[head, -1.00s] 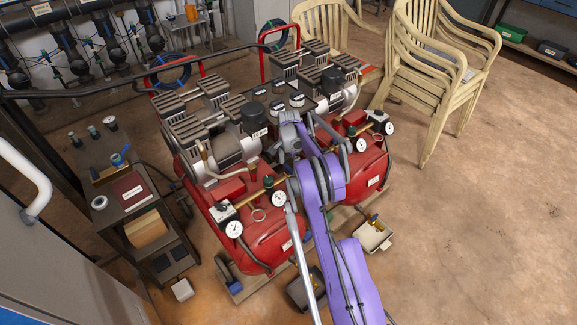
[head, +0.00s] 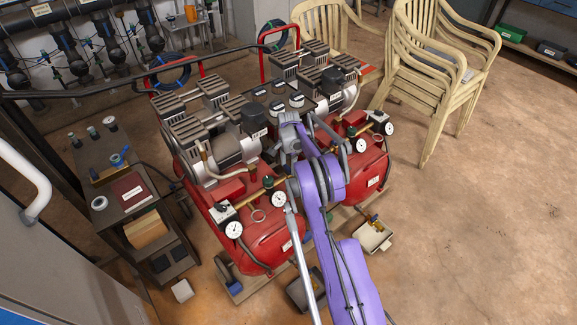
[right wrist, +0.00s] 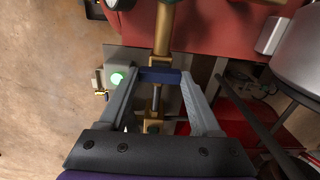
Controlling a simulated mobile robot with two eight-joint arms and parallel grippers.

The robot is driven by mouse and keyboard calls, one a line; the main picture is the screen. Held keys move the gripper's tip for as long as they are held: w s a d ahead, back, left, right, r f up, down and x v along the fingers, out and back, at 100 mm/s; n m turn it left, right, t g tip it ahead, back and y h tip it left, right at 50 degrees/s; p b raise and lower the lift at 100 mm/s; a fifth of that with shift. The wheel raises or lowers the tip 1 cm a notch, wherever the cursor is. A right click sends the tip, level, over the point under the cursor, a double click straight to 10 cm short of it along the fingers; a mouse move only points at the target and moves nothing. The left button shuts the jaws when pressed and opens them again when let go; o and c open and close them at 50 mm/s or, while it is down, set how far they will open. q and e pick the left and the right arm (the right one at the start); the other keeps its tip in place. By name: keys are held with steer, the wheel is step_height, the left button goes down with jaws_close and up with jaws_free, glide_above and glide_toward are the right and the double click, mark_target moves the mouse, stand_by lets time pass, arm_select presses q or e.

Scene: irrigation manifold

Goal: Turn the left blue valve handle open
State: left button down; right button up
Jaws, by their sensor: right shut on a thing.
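In the right wrist view, a blue valve handle (right wrist: 160,75) lies crosswise on a vertical brass pipe and valve body. My right gripper (right wrist: 159,84) has one finger at each end of this handle and is shut on it. In the head view my purple right arm reaches over the gap between two red compressors; its fingertips and the gripped handle cannot be made out there. My left gripper is not in view.
Red compressor tanks (head: 262,240) with gauges crowd the arm. A dark cart (head: 130,205) stands at left, holding another blue-handled valve (head: 120,157). Stacked chairs (head: 430,85) stand behind; floor at right is clear.

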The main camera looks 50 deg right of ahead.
steer(key=shift+n, duration=0.4)
steer(key=n+b, duration=0.1)
steer(key=n, duration=0.2)
steer(key=n+b, duration=0.1)
steer(key=n, duration=1.2)
steer(key=shift+n, duration=0.4)
steer(key=o, duration=1.4)
